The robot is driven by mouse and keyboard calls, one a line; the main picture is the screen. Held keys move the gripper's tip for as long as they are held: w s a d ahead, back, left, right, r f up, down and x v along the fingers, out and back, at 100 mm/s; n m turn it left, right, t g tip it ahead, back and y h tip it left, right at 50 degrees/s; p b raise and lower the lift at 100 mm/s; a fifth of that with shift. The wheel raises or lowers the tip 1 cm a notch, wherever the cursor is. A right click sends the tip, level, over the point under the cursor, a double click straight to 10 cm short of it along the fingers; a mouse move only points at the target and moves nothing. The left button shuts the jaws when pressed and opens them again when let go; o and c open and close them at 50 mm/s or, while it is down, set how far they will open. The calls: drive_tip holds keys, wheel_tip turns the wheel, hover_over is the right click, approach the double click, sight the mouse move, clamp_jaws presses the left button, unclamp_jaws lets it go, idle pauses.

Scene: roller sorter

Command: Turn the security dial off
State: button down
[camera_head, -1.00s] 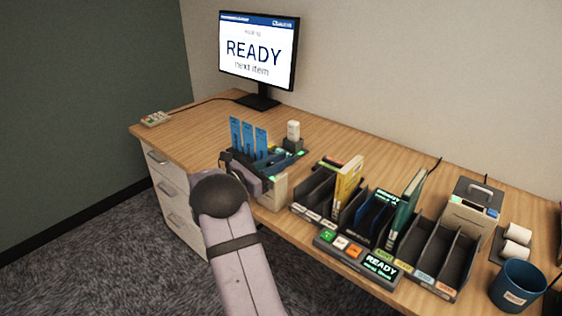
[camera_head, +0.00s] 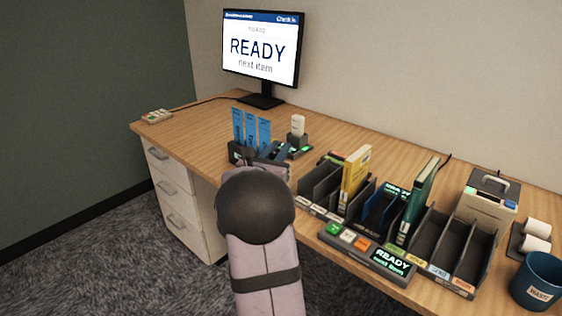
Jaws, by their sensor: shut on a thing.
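My gripper (camera_head: 268,166) is at the desk's front edge, just right of the blue cards' holder, mostly hidden behind my own dark wrist. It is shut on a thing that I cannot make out. No security dial can be clearly seen; my arm covers the beige unit with a green light that stood there. The monitor (camera_head: 260,48) at the back reads "READY next item". A control panel (camera_head: 365,250) with green, white and orange buttons shows "READY next item" too.
A black holder (camera_head: 240,153) has several blue cards (camera_head: 250,130). Black sorter slots (camera_head: 425,240) hold a yellow book (camera_head: 355,175) and a green book (camera_head: 420,195). A beige printer (camera_head: 487,203) and blue waste cup (camera_head: 536,280) are at right. The desk's left is mostly clear.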

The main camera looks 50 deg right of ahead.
sight(273, 158)
drive_tip(key=n+t+b, duration=0.1)
drive_tip(key=b, duration=0.1)
drive_tip(key=n+t+y+b, duration=0.1)
drive_tip(key=b, duration=0.2)
drive_tip(key=n+t+y+b, duration=0.1)
drive_tip(key=t+b, duration=0.1)
drive_tip(key=b, duration=0.1)
drive_tip(key=shift+w+a+f, duration=0.2)
drive_tip(key=shift+w+a, duration=0.05)
drive_tip(key=shift+w, duration=0.1)
drive_tip(key=shift+w+r+b, duration=0.1)
drive_tip(key=shift+r+b, duration=0.05)
drive_tip(key=shift+b, duration=0.15)
drive_tip(key=c, duration=1.6)
unclamp_jaws()
drive_tip(key=shift+o, duration=0.2)
drive_tip(key=shift+v, duration=3.75)
drive_tip(key=shift+d+r, duration=0.1)
